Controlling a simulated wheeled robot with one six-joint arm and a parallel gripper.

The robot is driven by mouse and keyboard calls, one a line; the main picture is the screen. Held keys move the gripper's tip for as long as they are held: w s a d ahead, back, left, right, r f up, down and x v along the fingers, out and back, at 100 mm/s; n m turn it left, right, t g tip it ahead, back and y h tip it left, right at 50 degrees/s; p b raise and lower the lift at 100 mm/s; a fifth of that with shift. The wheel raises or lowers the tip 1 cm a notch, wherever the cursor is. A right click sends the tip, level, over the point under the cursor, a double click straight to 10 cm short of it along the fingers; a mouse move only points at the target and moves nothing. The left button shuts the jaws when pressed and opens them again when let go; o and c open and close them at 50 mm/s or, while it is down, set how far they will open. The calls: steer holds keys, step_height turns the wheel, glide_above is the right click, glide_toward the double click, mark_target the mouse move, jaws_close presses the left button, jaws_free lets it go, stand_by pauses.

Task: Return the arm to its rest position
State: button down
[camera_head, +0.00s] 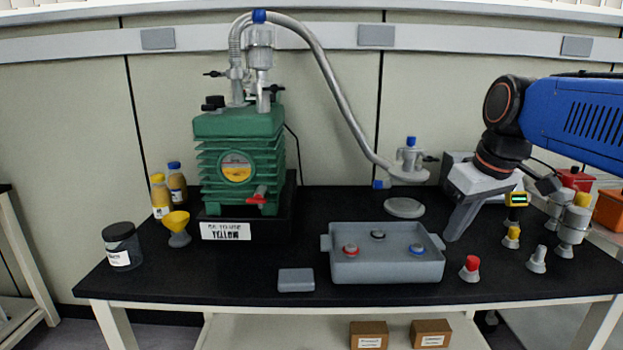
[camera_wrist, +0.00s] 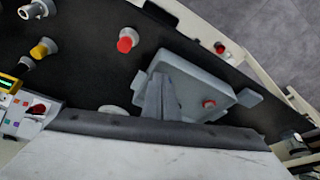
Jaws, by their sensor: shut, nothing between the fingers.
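My arm with its blue link (camera_head: 580,118) reaches in from the right edge of the head view. My gripper (camera_head: 453,234) points down over the right part of the black table, just right of the grey tray (camera_head: 385,267). In the wrist view my gripper's fingers (camera_wrist: 161,82) are together with nothing between them, and they overlap the grey tray (camera_wrist: 205,70) in the picture. The gap between the fingertips and the tabletop is hard to tell.
A green pump (camera_head: 240,160) stands at left with a hose (camera_head: 345,105) curving right. A red-topped piece (camera_head: 469,268), a yellow-topped piece (camera_head: 511,237) and a grey cone (camera_head: 537,259) stand near my gripper. An orange box (camera_head: 608,208) is at far right.

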steer(key=s+d+f+m+t+h, duration=0.1)
steer(key=s+f+m, duration=0.3)
steer(key=s+f, duration=1.1)
step_height(320, 180, down, 3)
steer(key=shift+f, duration=0.2)
stand_by(0.4)
